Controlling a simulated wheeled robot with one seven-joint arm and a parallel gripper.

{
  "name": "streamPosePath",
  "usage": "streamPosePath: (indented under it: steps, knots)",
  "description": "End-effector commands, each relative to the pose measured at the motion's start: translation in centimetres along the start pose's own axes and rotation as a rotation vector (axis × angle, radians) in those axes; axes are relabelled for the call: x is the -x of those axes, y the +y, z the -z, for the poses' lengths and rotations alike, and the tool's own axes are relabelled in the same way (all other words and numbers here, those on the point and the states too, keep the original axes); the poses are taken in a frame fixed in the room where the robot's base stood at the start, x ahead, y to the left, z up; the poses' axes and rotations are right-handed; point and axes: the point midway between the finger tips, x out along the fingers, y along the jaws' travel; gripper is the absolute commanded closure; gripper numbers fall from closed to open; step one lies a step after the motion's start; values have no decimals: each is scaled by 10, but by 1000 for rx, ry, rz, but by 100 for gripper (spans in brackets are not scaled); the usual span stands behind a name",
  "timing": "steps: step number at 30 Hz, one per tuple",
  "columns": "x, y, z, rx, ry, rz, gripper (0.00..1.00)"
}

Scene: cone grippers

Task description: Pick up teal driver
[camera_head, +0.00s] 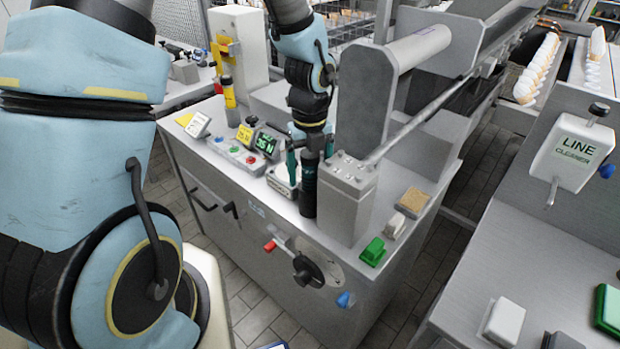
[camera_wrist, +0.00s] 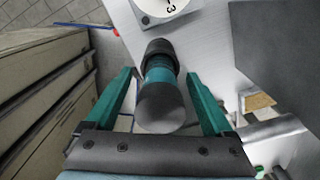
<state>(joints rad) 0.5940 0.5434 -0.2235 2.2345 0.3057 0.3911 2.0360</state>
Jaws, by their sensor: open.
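The teal driver (camera_wrist: 160,73) is a dark-bodied tool with a teal band. In the wrist view it lies between the two teal fingers of my gripper (camera_wrist: 162,98), with a gap on each side. In the head view the driver (camera_head: 308,185) stands upright on the grey machine top, beside a grey block. My gripper (camera_head: 308,150) is directly above and around its upper part. The fingers are open. The arm partly hides the driver's top in the head view.
The grey block (camera_head: 345,200) stands close on the driver's right. A small display (camera_head: 267,144) and a button box (camera_head: 237,153) are to the left. A green block (camera_head: 373,251) and a tan sponge-like block (camera_head: 413,200) lie to the right. The machine top's front edge is near.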

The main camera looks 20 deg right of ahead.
Motion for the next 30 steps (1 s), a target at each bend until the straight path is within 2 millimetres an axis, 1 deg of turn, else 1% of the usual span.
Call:
streamPosePath:
  steps: [2, 24, 25, 30]
  knots:
    - [0, 0, 0, 0, 0, 0, 14]
    - [0, 0, 0, 0, 0, 0, 98]
    - [0, 0, 0, 0, 0, 0, 100]
    - [1, 0, 0, 0, 0, 1, 100]
